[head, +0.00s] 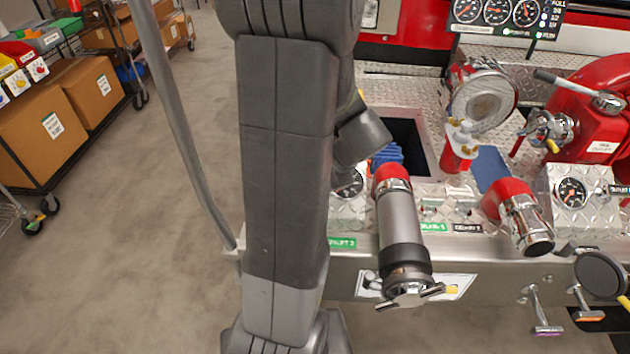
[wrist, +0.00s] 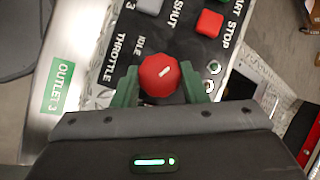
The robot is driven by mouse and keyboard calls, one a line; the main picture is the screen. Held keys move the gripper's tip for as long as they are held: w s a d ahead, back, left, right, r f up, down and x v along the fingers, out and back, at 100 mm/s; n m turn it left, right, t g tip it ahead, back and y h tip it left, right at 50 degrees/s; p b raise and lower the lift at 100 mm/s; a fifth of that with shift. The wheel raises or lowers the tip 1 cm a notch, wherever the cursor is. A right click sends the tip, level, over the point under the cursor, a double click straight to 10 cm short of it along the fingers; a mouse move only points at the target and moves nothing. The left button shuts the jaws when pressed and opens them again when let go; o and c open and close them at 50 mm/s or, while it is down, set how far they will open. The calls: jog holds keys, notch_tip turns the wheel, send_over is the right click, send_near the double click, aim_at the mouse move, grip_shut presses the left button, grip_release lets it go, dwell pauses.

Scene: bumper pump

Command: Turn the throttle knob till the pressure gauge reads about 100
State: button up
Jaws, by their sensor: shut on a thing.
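In the wrist view the throttle knob (wrist: 158,76) is a red faceted knob with a short white mark, on a black panel lettered THROTTLE and IDLE. The mark slants toward the upper right. My gripper (wrist: 161,86) has its green fingers on either side of the knob and is shut on it. In the head view my arm covers the knob and gripper. Several gauges show there: a row of dials (head: 495,12) at the top, one dial (head: 571,193) at the right, and one dial (head: 350,184) partly behind my arm. Their readings are too small to tell.
A red button (wrist: 209,23) and a grey button (wrist: 149,5) sit beyond the knob. A green OUTLET 3 label (wrist: 63,88) is at the left. A capped outlet pipe (head: 402,230) juts from the panel beside my arm. Open floor (head: 130,220) lies left.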

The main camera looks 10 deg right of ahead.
jog(key=shift+s+f+m+t+b, duration=0.15)
jog(key=shift+m+t+b, duration=0.65)
jog(key=shift+m, duration=0.7)
jog(key=o, duration=1)
jog(key=shift+c, duration=0.2)
jog(key=p+v, duration=0.1)
jog(key=v, duration=1.3)
jog(key=shift+f, duration=0.2)
